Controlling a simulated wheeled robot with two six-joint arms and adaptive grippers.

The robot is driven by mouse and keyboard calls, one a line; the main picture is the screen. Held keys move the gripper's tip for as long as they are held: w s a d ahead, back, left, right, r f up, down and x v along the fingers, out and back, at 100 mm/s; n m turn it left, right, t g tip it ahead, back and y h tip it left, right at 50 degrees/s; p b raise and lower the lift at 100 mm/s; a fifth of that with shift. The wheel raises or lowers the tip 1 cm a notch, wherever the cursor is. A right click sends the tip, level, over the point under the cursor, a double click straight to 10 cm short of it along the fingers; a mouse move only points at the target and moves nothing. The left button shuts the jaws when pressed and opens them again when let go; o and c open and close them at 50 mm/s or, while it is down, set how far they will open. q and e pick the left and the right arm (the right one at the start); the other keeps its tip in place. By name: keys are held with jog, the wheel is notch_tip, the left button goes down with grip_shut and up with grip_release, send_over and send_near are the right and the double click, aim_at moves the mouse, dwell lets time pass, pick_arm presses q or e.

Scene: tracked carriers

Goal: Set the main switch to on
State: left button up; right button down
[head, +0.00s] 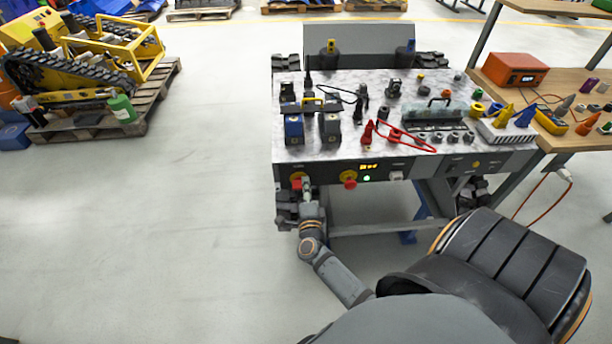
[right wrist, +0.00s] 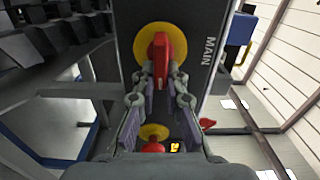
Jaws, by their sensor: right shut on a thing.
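The main switch has a red handle (right wrist: 159,52) on a round yellow plate (right wrist: 146,40), with the word MAIN beside it on the dark panel. In the right wrist view the handle runs roughly parallel to that lettering; no on or off mark can be read. In the head view the yellow plate (head: 298,175) is at the left end of the bench's front panel. My right gripper (right wrist: 160,88) is shut on the red handle, a finger on each side; it also shows in the head view (head: 304,188). My left gripper is out of view.
A red button on yellow (head: 349,180), a lit display (head: 368,167) and a green light (head: 366,178) sit farther right on the panel. The bench top (head: 345,85) holds clamps, cables and small parts. The floor left of the bench is clear up to a loaded pallet (head: 150,100).

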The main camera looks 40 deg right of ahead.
dwell(0.4)
jog(key=c, duration=1.4)
grip_release()
jog(key=v, duration=0.7)
jog(key=shift+s, duration=0.25)
jog(key=shift+a+f, duration=0.1)
jog(key=shift+a, duration=0.05)
